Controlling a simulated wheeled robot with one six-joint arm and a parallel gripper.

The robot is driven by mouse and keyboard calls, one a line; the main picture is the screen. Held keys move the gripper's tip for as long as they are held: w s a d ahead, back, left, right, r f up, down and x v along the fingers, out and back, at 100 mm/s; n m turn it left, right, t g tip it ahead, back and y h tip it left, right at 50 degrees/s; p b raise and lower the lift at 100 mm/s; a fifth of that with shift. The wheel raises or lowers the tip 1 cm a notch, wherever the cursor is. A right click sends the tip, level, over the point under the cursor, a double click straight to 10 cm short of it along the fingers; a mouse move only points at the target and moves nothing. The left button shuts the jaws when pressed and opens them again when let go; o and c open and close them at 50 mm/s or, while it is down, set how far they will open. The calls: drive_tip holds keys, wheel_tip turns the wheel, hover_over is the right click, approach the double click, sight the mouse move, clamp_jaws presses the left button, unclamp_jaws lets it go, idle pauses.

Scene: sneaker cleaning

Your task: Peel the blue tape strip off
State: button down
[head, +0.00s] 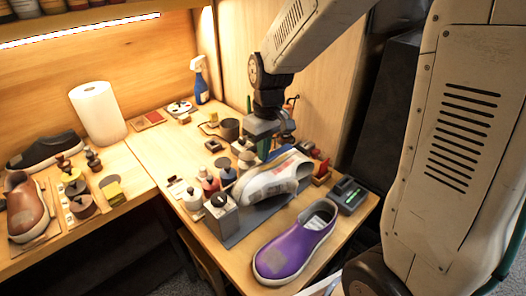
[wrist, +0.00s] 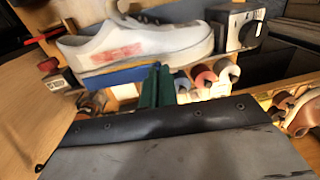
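A white sneaker (head: 272,178) sits tilted on a grey stand at the middle of the bench. In the wrist view the sneaker (wrist: 135,45) shows a reddish smear on its side and a tan line along its sole. A blue band (wrist: 120,76) runs below the sole; I cannot tell whether it is the tape strip or part of the stand. Blue also shows behind the sneaker in the head view (head: 293,150). My gripper (wrist: 157,84) has two green fingers close together, with nothing seen between them. They point toward the sneaker's lower edge, in front of the blue band; contact is unclear.
A purple shoe (head: 293,242) lies at the bench's front edge. A grey box with a knob (head: 220,213) and several small bottles (head: 209,184) stand left of the sneaker. A black device (head: 349,194) is at the right. A spray bottle (head: 200,80) and paper roll (head: 98,113) stand farther back.

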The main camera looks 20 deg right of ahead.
drive_tip(key=shift+r, duration=0.35)
drive_tip(key=shift+r, duration=1.85)
